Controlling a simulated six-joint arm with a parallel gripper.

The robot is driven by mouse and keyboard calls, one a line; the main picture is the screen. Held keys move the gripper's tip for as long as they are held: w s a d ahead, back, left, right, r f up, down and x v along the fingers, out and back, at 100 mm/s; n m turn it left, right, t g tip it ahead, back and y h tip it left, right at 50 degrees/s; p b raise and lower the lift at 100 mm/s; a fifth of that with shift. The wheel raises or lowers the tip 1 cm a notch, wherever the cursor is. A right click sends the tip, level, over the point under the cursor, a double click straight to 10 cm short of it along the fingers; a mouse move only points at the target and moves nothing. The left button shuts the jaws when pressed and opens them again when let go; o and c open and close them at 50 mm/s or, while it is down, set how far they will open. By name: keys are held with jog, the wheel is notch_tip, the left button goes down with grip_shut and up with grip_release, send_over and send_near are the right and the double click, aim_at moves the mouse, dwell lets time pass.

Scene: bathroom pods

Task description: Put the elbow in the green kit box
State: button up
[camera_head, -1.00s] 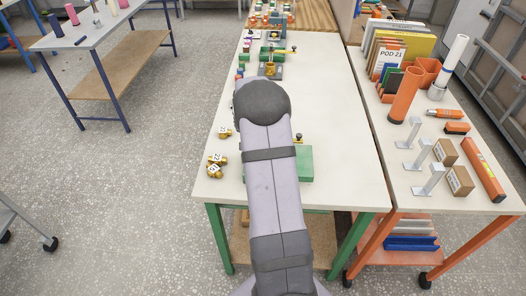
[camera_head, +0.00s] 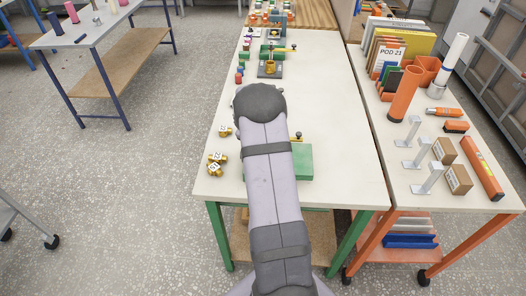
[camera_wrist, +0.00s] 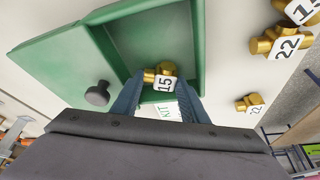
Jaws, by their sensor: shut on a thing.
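A brass elbow with a white tag reading 15 (camera_wrist: 160,80) is held between the fingertips of my gripper (camera_wrist: 158,92) in the wrist view. The elbow is over the open part of the green kit box (camera_wrist: 198,45), by its near wall; its exact height cannot be told. A green panel with a black knob (camera_wrist: 60,65) lies to the left of the opening. In the head view my arm hides my gripper, the elbow and much of the box; a green part (camera_head: 303,162) shows to the right of the arm.
Other tagged brass fittings (camera_wrist: 284,42) lie on the white table to the right of the box in the wrist view, at the left edge (camera_head: 216,163) in the head view. The table's middle (camera_head: 330,100) is clear. An orange-legged bench (camera_head: 440,150) with parts stands on the right.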

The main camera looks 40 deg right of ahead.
jog(key=o, duration=0.9)
jog(key=shift+a+r, duration=0.15)
jog(key=shift+r, duration=0.4)
jog(key=b+v, duration=0.3)
jog(key=v, duration=0.8)
jog(key=shift+s+b, duration=0.1)
jog(key=shift+b, duration=0.2)
jog(key=s+a+f+n+y, duration=0.1)
jog(key=s+a+n, duration=0.3)
jog(key=a, duration=0.5)
jog(key=s+a+f+n+y, duration=0.1)
jog(key=s+a+n+y, duration=0.2)
jog(key=a, duration=0.6)
jog(key=s+a+f+n, duration=0.1)
jog(key=s+a+n, duration=0.1)
jog(key=s+a, duration=0.1)
jog(key=s+a+n+g, duration=0.1)
jog(key=s+a+n, duration=0.1)
jog(key=s+a, duration=0.2)
jog(key=s+a+f+n, duration=0.1)
jog(key=s+a+n, duration=0.1)
jog(key=s+a, duration=0.2)
jog(key=shift+s+f+g, duration=0.15)
jog(key=shift+s+g, duration=0.05)
jog(key=shift+s, duration=0.35)
jog(key=shift+s+f+g, duration=0.15)
jog(key=shift+s+g, duration=0.05)
jog(key=shift+s, duration=0.3)
